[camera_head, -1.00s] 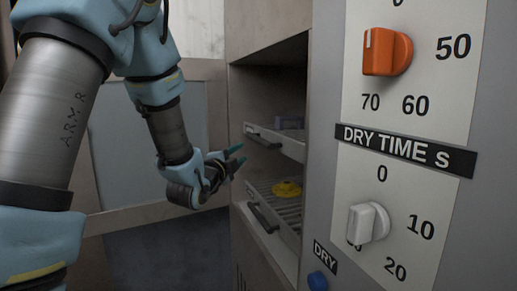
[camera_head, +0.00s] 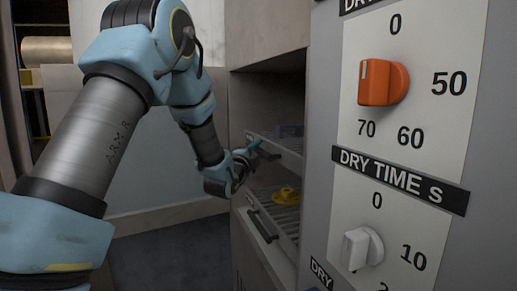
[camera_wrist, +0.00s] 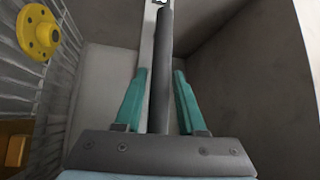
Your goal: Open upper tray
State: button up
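The upper tray (camera_head: 284,150) is a light metal tray with a front handle, in the cabinet opening in the head view. My gripper (camera_head: 262,150) is at its front, by the handle, and partly covers it. In the wrist view, a dark bar (camera_wrist: 163,60), which looks like the tray handle, runs between the two teal fingers of my gripper (camera_wrist: 160,85). A narrow gap shows between the bar and each finger, so the gripper looks open around it. The upper tray appears pushed in. Its contents are hidden.
The lower tray (camera_head: 282,222), with a dark handle (camera_head: 262,224), holds a yellow flanged part (camera_head: 286,196); the part also shows in the wrist view (camera_wrist: 40,33). A grey panel with an orange knob (camera_head: 383,82) and a white knob (camera_head: 361,248) stands close on the right.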

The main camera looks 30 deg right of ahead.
jog(key=shift+c, duration=0.2)
grip_shut()
jog(key=shift+f, duration=0.1)
dwell(1.1)
